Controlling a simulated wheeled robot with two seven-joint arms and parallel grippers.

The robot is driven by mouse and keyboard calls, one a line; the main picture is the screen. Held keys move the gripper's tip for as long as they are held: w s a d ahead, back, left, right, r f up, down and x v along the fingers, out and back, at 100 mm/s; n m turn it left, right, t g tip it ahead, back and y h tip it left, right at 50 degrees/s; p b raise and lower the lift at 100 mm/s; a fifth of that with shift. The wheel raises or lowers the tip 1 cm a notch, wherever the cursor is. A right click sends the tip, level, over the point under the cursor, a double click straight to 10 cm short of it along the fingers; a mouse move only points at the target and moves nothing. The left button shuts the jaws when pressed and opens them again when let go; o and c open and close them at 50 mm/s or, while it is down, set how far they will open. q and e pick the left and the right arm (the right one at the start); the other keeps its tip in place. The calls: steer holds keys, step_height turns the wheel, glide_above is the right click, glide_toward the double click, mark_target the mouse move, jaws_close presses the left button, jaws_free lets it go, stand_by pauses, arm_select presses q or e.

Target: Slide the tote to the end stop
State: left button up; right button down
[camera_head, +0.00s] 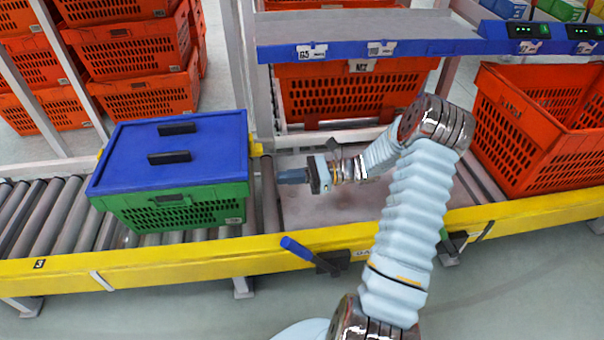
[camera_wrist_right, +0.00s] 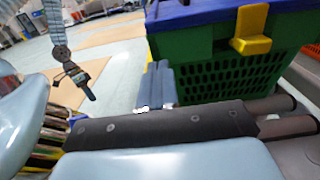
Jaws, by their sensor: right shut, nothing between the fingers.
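The green tote (camera_head: 195,212) with a blue lid (camera_head: 130,150) sits upright on the roller conveyor (camera_head: 60,215); its green side also shows in the right wrist view (camera_wrist_right: 215,75). A yellow clip (camera_wrist_right: 252,30) is on its near end there. My right gripper (camera_head: 280,176) is shut and empty, to the right of the tote, pointing at its right end with a gap between them. My left gripper (camera_wrist_right: 82,85) hangs far off in the right wrist view, too small to judge. I cannot make out the end stop.
A yellow rail (camera_head: 200,262) with a blue-handled lever (camera_head: 297,248) runs along the front. An open orange tote (camera_head: 545,125) stands right, another orange tote (camera_head: 350,90) behind under a blue-edged shelf (camera_head: 370,48). Orange totes (camera_head: 135,55) are stacked back left. Rollers left of the green tote are clear.

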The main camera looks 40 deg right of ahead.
steer(key=x, duration=0.7)
